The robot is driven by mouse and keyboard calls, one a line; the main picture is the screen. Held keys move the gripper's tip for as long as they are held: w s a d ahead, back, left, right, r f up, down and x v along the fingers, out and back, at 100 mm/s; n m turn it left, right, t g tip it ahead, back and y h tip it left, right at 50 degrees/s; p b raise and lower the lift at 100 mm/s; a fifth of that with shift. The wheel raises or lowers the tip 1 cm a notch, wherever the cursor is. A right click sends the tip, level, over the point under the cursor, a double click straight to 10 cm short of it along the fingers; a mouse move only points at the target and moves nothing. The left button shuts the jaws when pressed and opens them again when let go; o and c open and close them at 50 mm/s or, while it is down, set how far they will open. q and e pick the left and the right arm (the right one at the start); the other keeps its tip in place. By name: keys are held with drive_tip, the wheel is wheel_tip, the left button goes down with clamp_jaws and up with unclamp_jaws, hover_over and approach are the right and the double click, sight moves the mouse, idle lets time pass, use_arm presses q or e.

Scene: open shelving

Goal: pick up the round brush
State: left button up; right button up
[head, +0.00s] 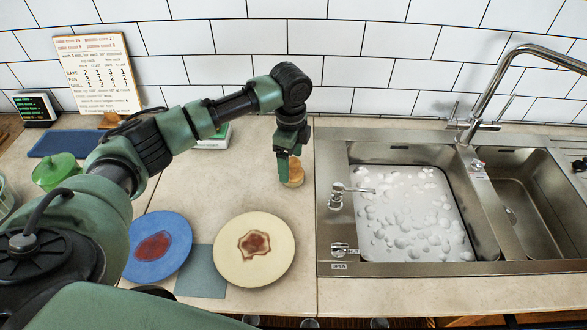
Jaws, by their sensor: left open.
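The round brush (296,173), small and tan-orange, stands on the beige countertop just left of the sink. My left gripper (287,178) points down over it and covers part of it. Its fingers are open and right at the brush; I cannot tell whether they touch it. The brush's lower part and bristles are too small and hidden to make out. My right gripper is out of view.
The steel sink (330,240) with foamy water and a tall faucet (490,95) is on the right. A stained blue plate (180,228) and a stained cream plate (253,276) lie in front, near a blue-grey cloth (201,272). A green-and-white box (213,138) is behind my arm.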

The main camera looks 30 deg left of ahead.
sight(291, 169)
use_arm(q)
drive_tip(key=f, duration=0.2)
drive_tip(key=f+p, duration=0.1)
drive_tip(key=f, duration=0.1)
drive_tip(key=shift+w+a, duration=0.15)
drive_tip(key=shift+w, duration=0.1)
drive_tip(key=shift+f, duration=0.2)
drive_tip(key=c, duration=1.5)
drive_tip(key=shift+r, duration=0.1)
wheel_tip(291, 169, up, 20)
drive_tip(key=b, duration=0.3)
drive_tip(key=o, duration=0.7)
drive_tip(key=c, duration=0.5)
